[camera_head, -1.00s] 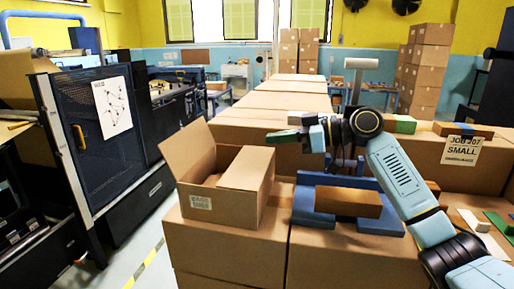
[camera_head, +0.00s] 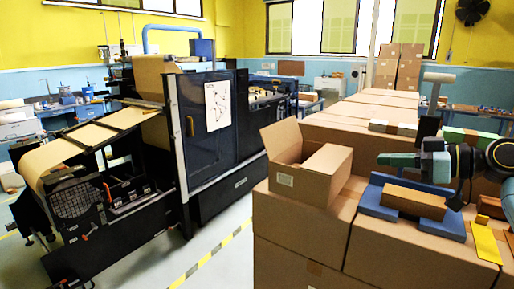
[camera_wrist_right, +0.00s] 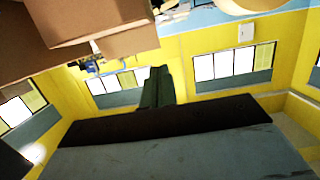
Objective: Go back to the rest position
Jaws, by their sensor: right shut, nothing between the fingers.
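My right gripper (camera_head: 392,160) comes in from the right in the head view. Its green-grey fingers are shut and empty and point left, in front of the stacked cartons and seemingly above the back of the blue cradle (camera_head: 370,207). A brown block (camera_head: 414,202) lies in that cradle, apart from the gripper. In the right wrist view, the dark green fingers (camera_wrist_right: 157,88) are together with nothing between them. My left gripper is in neither view.
An open carton (camera_head: 312,185) stands on the boxes left of the cradle. A yellow piece (camera_head: 485,243) lies at the right. A large dark machine with a paper roll (camera_head: 60,160) stands at the left. Floor with a yellow-black stripe (camera_head: 205,262) is clear between.

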